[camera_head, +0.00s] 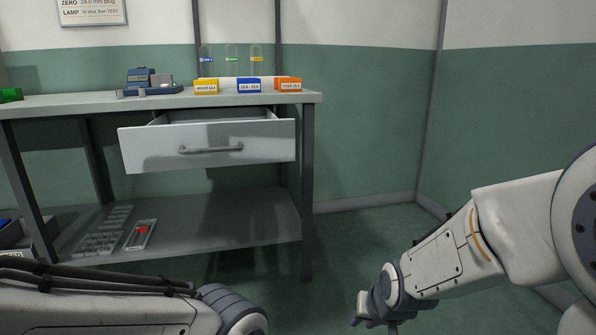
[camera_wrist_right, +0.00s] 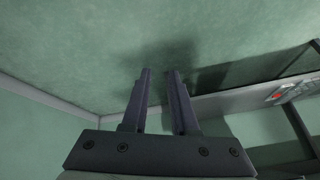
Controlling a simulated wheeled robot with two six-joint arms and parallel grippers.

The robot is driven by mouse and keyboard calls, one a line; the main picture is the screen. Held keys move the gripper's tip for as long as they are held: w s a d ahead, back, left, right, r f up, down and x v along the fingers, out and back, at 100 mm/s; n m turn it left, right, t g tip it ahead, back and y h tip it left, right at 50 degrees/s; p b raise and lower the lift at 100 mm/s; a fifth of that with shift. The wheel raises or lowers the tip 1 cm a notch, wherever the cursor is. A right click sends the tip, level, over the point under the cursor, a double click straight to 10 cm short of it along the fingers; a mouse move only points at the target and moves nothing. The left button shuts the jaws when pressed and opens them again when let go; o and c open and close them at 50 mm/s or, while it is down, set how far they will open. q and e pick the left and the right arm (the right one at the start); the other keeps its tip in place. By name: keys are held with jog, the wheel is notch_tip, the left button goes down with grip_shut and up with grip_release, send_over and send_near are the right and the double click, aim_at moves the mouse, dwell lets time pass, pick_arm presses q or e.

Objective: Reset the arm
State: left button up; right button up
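My right arm reaches in from the right in the head view, over the floor to the right of the bench. Its gripper (camera_head: 372,318) is low, near the bottom edge, away from the bench and drawer. In the right wrist view the two dark fingers (camera_wrist_right: 160,74) stand apart with a clear gap and nothing between them. My left arm lies along the bottom left of the head view, and its gripper is out of sight.
The bench (camera_head: 60,103) has its drawer (camera_head: 215,146) pulled open. Yellow (camera_head: 206,87), blue (camera_head: 249,86) and orange (camera_head: 289,85) bins and a blue device (camera_head: 150,82) stand on top. A lower shelf (camera_head: 190,231) holds trays. The floor right of the bench is clear.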

jog(key=s+d+f+n+g+h, duration=0.1)
jog(key=s+d+f+n+g, duration=0.15)
jog(key=s+d, duration=0.45)
jog(key=s+a+r+n+g+y+p, duration=0.1)
jog(key=s+a+r+n+g+p, duration=0.35)
jog(key=s+a+r+p, duration=1.15)
notch_tip(320, 180, up, 40)
jog(key=n+t+p, duration=0.1)
jog(key=p, duration=3.3)
jog(key=shift+w+d+f+n, duration=0.25)
jog(key=shift+w+d+n, duration=0.05)
jog(key=shift+w+n, duration=0.15)
jog(key=shift+a, duration=0.1)
